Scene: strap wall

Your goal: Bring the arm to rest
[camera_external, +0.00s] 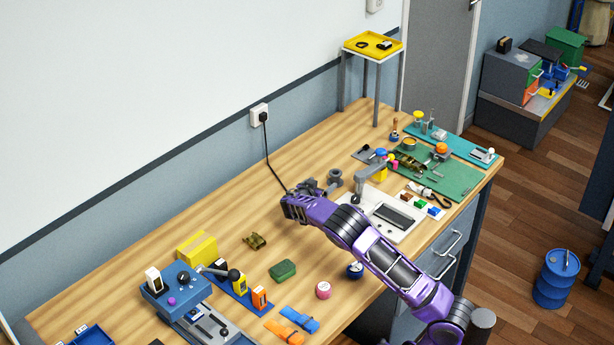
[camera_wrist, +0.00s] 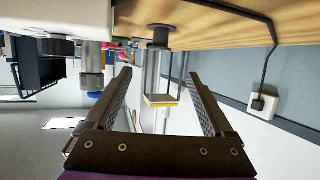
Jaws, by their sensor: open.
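My arm reaches in from the lower right over the wooden workbench (camera_external: 215,250). My gripper (camera_external: 318,188) is low above the middle of the bench, near the black cord. In the wrist view my gripper (camera_wrist: 158,76) shows two dark fingers standing wide apart. Nothing is held between them. The picture there is upside down, with the bench at the top. A metal post with a dark round base (camera_wrist: 160,38) shows beyond the fingers. I cannot tell the exact gap between it and the fingertips.
A wall socket (camera_external: 259,115) feeds the black cord (camera_external: 268,158). A yellow tray (camera_external: 373,44) tops a stand at the back. A white board (camera_external: 408,228) lies beside my arm. A green mat (camera_external: 455,180) lies right. A blue device (camera_external: 176,285) stands front left. The bench's rear left is clear.

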